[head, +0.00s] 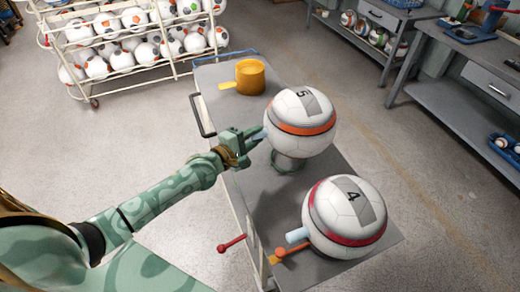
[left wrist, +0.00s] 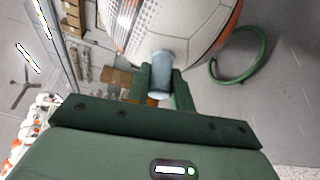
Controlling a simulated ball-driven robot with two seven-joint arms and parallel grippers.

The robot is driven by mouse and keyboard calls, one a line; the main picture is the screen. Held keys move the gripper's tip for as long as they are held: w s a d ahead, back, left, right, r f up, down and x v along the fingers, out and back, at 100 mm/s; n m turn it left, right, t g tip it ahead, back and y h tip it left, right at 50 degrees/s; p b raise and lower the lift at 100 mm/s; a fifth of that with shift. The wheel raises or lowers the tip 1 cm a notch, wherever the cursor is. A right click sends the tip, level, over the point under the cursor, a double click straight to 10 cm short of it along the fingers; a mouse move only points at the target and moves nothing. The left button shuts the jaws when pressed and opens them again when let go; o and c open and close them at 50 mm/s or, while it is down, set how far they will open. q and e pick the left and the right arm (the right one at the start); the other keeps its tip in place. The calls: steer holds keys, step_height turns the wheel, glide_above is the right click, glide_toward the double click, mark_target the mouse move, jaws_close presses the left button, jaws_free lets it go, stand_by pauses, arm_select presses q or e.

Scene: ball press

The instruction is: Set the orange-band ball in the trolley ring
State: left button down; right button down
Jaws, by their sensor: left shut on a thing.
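The orange-band ball (head: 301,122) is white, marked 5, with a grey patch, and is over the middle of the trolley top. My left gripper (head: 262,137) is shut on the light blue stub (left wrist: 161,72) on the ball's side. The ball (left wrist: 185,25) fills the top of the left wrist view. The green trolley ring (left wrist: 264,52) shows beside the ball there; in the head view the ring (head: 288,163) is mostly hidden beneath the ball. The ball appears to be above the ring; I cannot tell the gap. My right gripper is not in view.
A red-band ball (head: 345,217) marked 4 sits at the trolley's near end, with a light blue stub and an orange knob (head: 281,252) beside it. An orange cup (head: 250,77) stands at the far end. A ball rack (head: 75,47) and benches (head: 470,85) stand around.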

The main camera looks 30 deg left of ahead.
arm_select(q)
steer(key=shift+f+b, duration=1.35)
steer(key=shift+f, duration=0.8)
steer(key=c, duration=1.2)
jaws_free()
steer(key=shift+c, duration=0.2)
steer(key=shift+s, duration=0.1)
